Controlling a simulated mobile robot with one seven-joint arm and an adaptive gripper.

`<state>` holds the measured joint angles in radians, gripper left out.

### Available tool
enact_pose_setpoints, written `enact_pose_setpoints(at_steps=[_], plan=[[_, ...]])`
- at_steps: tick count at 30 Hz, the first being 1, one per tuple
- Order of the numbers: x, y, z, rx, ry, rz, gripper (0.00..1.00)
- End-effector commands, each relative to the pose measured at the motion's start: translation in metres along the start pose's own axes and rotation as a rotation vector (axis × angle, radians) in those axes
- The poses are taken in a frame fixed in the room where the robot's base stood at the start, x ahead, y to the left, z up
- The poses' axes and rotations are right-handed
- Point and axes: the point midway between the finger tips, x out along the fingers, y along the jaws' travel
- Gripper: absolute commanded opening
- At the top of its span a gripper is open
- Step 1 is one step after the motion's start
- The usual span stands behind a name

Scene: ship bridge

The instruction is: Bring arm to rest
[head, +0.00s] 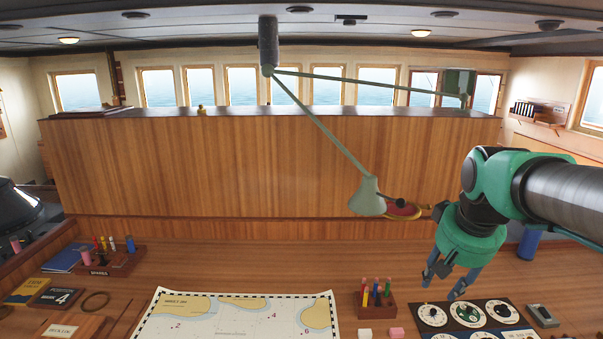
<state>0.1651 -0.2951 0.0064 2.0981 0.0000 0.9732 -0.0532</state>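My gripper (443,284) is at the right in the head view, at the end of my green and black arm, which reaches in from the right edge. Its two fingers point down and stand apart, with nothing seen between them. It hangs over the right part of the wooden desk (250,270), near a panel of white dials (467,314). How high the fingertips are above the desk cannot be told.
A chart (230,318) lies front centre. A wooden holder with coloured pens (377,302) stands left of my gripper. A green desk lamp (367,197) hangs behind it. A blue cylinder (529,244) stands behind, at right. Books (52,298) lie at left. Bare desk shows behind the chart.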

Motion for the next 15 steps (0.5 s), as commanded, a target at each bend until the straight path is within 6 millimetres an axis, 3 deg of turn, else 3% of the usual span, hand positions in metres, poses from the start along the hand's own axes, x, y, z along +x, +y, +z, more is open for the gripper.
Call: enact_pose_setpoints(at_steps=[15], plan=[[-0.003, -0.045, 0.133, -0.063, 0.086, -0.038, 0.37]])
